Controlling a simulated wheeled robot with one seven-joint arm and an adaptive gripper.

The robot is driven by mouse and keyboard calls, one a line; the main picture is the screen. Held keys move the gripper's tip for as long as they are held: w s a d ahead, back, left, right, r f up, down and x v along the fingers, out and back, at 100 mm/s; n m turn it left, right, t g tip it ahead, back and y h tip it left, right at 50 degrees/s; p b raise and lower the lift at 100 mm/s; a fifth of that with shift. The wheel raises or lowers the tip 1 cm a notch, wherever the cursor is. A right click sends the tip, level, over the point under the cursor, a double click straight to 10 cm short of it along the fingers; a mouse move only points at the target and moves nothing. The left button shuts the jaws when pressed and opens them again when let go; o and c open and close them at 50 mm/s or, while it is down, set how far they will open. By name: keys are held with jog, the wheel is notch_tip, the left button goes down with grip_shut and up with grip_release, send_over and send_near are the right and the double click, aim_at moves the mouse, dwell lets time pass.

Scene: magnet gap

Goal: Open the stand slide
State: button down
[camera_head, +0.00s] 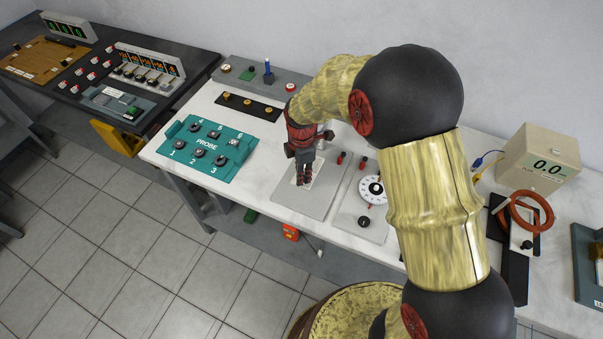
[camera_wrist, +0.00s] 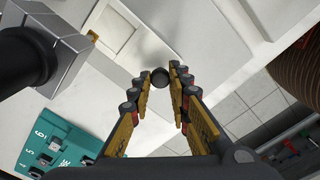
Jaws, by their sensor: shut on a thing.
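A light grey flat panel (camera_head: 285,197) with a paler inset lies on the white bench, and my gripper (camera_head: 303,178) is down over it. In the wrist view, the fingertips of my gripper (camera_wrist: 160,82) close on a dark round knob (camera_wrist: 160,75) that stands on the pale surface. The panel also shows in the wrist view, with a white framed recess (camera_wrist: 115,32). In the head view my fingers hide the knob. I cannot tell from these frames how far the slide is open.
A teal PROBE board (camera_head: 207,146) with several numbered knobs lies left. A panel with a white dial (camera_head: 374,190) and black knob is close on the right. A beige meter box (camera_head: 540,157) reading 0.0 stands farther right. A grey strip with small parts (camera_head: 250,75) lies behind.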

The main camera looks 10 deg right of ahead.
dwell(0.4)
jog(key=s+a+p, duration=0.1)
jog(key=s+a, duration=0.1)
jog(key=s, duration=0.1)
jog(key=s+a+p, duration=0.1)
jog(key=s+a, duration=0.1)
jog(key=s, duration=0.1)
jog(key=s+a, duration=0.2)
jog(key=s, duration=0.1)
jog(key=shift+s+a+p, duration=0.1)
jog(key=shift+s+p, duration=0.1)
jog(key=shift+p, duration=0.2)
jog(key=c, duration=1.7)
grip_release()
jog(key=shift+o, duration=0.2)
jog(key=shift+r, duration=0.1)
notch_tip(320, 180, up, 12)
